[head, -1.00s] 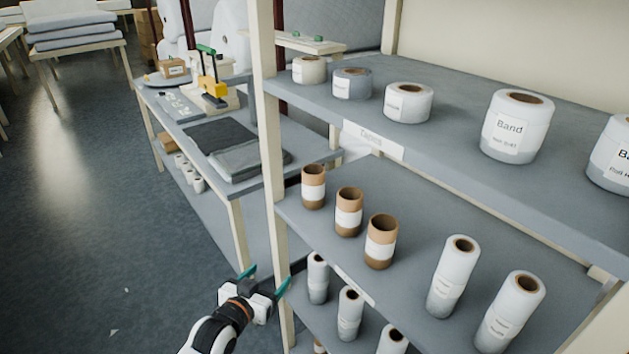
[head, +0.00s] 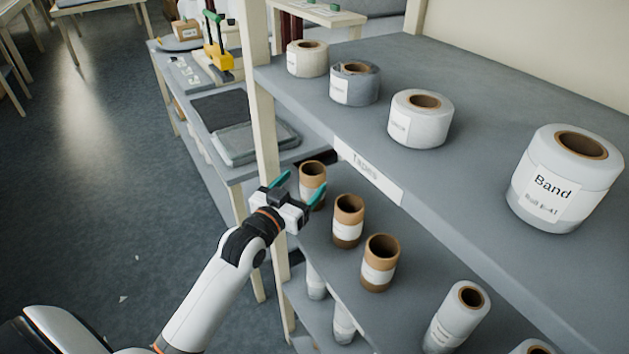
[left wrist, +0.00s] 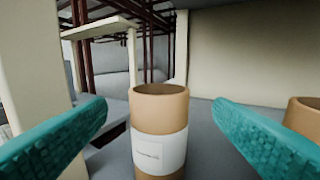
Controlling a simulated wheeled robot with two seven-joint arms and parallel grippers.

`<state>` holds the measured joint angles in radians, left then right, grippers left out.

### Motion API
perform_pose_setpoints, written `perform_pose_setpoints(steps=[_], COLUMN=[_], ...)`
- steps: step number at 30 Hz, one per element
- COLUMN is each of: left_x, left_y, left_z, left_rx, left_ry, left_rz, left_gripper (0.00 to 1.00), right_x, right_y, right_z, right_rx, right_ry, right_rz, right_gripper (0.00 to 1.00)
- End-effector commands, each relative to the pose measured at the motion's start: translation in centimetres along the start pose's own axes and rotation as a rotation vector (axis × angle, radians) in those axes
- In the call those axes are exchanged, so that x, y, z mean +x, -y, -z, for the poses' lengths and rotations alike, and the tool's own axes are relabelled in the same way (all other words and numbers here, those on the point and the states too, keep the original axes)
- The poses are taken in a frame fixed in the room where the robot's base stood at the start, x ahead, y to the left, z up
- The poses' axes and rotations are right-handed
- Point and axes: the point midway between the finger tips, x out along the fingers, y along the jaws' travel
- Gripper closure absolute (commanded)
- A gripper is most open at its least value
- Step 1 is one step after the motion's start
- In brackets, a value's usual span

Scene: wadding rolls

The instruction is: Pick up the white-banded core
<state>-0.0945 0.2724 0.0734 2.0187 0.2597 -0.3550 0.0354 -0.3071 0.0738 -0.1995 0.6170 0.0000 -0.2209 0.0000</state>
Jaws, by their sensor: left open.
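Three brown cardboard cores with white bands stand upright in a row on the middle shelf. The leftmost white-banded core (head: 313,172) is partly hidden by my left gripper (head: 301,188), which is open at the shelf's left end. In the left wrist view this core (left wrist: 159,108) stands upright, centred in the gap between the two teal fingers, with room on both sides. I cannot tell how far between the fingers it is. The second core (head: 347,233) and third core (head: 379,275) stand to its right; part of a neighbouring core (left wrist: 304,118) shows at the wrist view's right edge.
A pale shelf post (head: 262,125) rises close beside my left gripper. The upper shelf (head: 470,125) overhangs the cores and bears several wrapped rolls, including a large Band roll (head: 545,190). White rolls (head: 458,312) stand farther right. A table (head: 235,172) is behind.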

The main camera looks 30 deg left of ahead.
Motion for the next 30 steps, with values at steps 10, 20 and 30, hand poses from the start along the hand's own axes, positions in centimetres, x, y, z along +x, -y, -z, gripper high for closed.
perform_pose_setpoints(steps=[10,20,30], left_x=[3.4,7.2,7.2], left_y=[0.0,-0.1,-0.1], left_z=[-0.2,0.1,0.3], left_rx=[-0.001,0.001,0.001], left_ry=[-0.001,-0.001,-0.001], left_rz=[0.000,0.000,0.000], left_gripper=[0.24,0.24,0.42], right_x=[-1.3,-2.5,-2.4], right_y=[0.3,0.8,0.7], right_z=[-0.6,-1.4,-0.8], right_rx=[-0.002,-0.004,-0.004], right_ry=[0.005,0.018,0.009], right_rz=[0.003,0.009,0.008], right_gripper=[1.00,1.00,1.00])
